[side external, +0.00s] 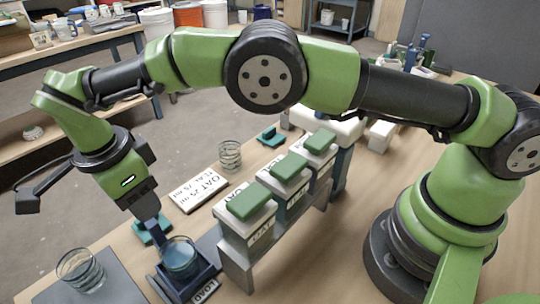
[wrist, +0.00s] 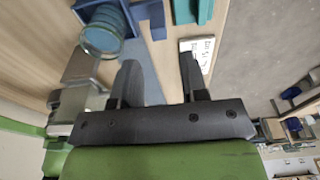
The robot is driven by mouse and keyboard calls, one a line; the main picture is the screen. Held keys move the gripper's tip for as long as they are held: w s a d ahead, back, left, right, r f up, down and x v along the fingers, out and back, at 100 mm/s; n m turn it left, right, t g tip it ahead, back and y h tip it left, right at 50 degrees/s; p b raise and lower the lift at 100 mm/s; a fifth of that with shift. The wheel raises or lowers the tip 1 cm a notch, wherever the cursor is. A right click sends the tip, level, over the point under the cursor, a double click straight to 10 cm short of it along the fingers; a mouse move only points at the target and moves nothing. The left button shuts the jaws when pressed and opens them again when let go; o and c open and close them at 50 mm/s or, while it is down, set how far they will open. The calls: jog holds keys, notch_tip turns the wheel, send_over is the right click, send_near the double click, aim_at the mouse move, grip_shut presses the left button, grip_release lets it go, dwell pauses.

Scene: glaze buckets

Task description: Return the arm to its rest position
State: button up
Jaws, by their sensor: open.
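My gripper (side external: 152,228) hangs from my arm at the left of the side view, just above and behind a glass with blue contents (side external: 181,258). The glass stands in a dark blue holder (side external: 176,290) by a LOAD label (side external: 206,292). In the wrist view my gripper (wrist: 160,68) has its two dark fingers apart with nothing between them. The glass (wrist: 103,32) shows there at the upper left, outside the fingers. In the side view the near finger hides the far one, and I cannot tell the exact gap to the holder.
White dispensers with green lids (side external: 252,203) stand in a row right of the glass. An empty glass (side external: 80,270) stands on a grey mat (side external: 118,288) at the front left. A teal block (side external: 143,232) is near my gripper.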

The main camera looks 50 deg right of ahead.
jog(key=shift+r, duration=0.45)
jog(key=s+d+r+n+t+y, duration=0.15)
jog(key=d+r+n, duration=0.25)
jog(key=d+r, duration=0.45)
jog(key=s+d+r+n+t+y, duration=0.1)
jog(key=s+d+r+n, duration=0.15)
jog(key=d+r, duration=0.6)
jog(key=s+d+r+n+t, duration=0.1)
jog(key=s+d+n+t, duration=0.1)
jog(key=s, duration=0.6)
jog(key=s+d+r+n+t, duration=0.1)
jog(key=s+d+n, duration=0.3)
jog(key=s, duration=0.5)
jog(key=shift+d+n+t+y, duration=0.45)
jog(key=shift+n+t, duration=0.3)
jog(key=shift+t, duration=0.1)
